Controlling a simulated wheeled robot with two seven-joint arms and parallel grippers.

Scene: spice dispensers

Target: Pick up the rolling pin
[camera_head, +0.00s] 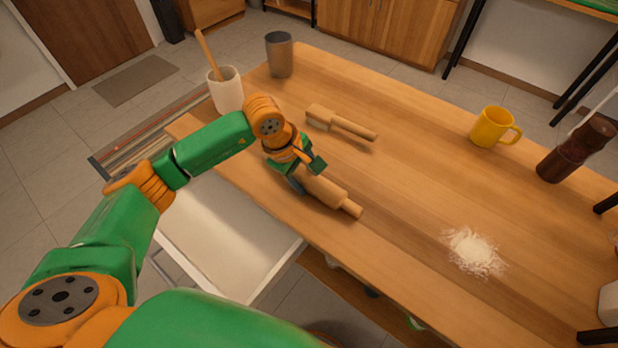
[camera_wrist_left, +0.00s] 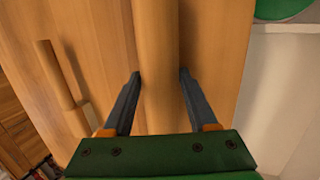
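The rolling pin (camera_head: 328,190) is pale wood and lies on the wooden table near its front edge, close to the open drawer. Its near handle points to the lower right; its far end is hidden behind my left gripper (camera_head: 302,181). In the left wrist view, the rolling pin (camera_wrist_left: 160,40) runs between the two dark fingers of my left gripper (camera_wrist_left: 159,76), one on each side. The fingers are spread wide. I cannot tell whether they touch the wood. My right gripper is not in view.
A wooden brush-like tool (camera_head: 342,122) lies just behind the pin. A grey cup (camera_head: 279,54) and a white mortar (camera_head: 228,92) with a pestle stand at the far left. A yellow mug (camera_head: 492,127), brown grinder (camera_head: 570,155) and flour patch (camera_head: 473,251) are right. The drawer (camera_head: 225,240) is open.

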